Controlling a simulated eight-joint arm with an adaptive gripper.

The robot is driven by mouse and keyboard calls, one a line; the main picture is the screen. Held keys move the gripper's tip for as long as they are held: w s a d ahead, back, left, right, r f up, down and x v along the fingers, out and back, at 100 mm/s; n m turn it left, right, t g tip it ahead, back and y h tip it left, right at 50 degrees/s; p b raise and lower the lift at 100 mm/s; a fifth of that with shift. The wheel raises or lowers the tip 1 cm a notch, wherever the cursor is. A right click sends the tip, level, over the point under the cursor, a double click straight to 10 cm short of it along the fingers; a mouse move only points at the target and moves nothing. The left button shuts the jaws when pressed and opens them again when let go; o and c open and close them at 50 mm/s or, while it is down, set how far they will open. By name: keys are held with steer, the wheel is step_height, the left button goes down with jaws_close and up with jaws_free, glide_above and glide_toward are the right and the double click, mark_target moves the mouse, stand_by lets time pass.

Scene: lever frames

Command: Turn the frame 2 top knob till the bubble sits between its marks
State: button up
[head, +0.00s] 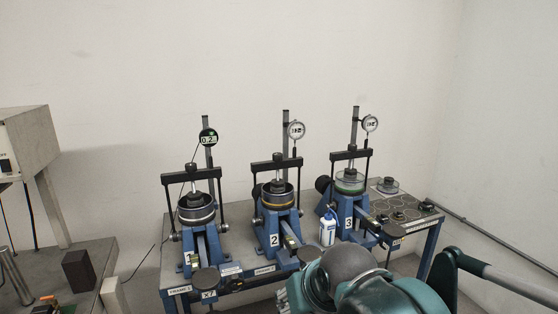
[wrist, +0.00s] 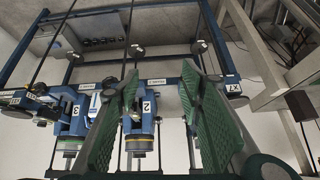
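Frame 2 (head: 272,212) is the middle of three blue lever frames in the head view, marked with a white "2" label. Its top knob (head: 278,160) stands upright above the black crossbar. Frame 2 also shows in the wrist view (wrist: 147,107), seen between the fingers. My gripper (wrist: 160,110) is open and empty, its green pads wide apart. In the head view my arm is low in front of the bench, apart from the knob, and hides the bench's front part.
Frame 1 (head: 198,216) stands left and frame 3 (head: 350,190) right, each with a dial gauge on a post. A white bottle (head: 327,229) stands between frames 2 and 3. Round weights (head: 388,185) lie at the bench's right. A grey cabinet (head: 30,150) is at far left.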

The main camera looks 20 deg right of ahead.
steer(key=w+d+r+m+g+p, duration=0.2)
steer(key=w+r+m+p, duration=0.3)
steer(key=w+r, duration=0.7)
step_height(320, 180, up, 17)
steer(key=m+g+p, duration=0.5)
steer(key=m+p, duration=0.9)
steer(key=p, duration=0.1)
glide_above(277, 154)
steer(key=s, duration=0.1)
steer(key=shift+s+a+f, duration=0.2)
steer(key=shift+a, duration=0.05)
steer(key=shift+w+d+f+m+p, duration=0.15)
steer(key=shift+w+d+m+p, duration=0.1)
steer(key=shift+w, duration=0.25)
steer(key=shift+w+d+f+m+p, duration=0.15)
steer(key=shift+w+m, duration=0.1)
steer(key=shift+w, duration=0.2)
steer(key=shift+f, duration=3.85)
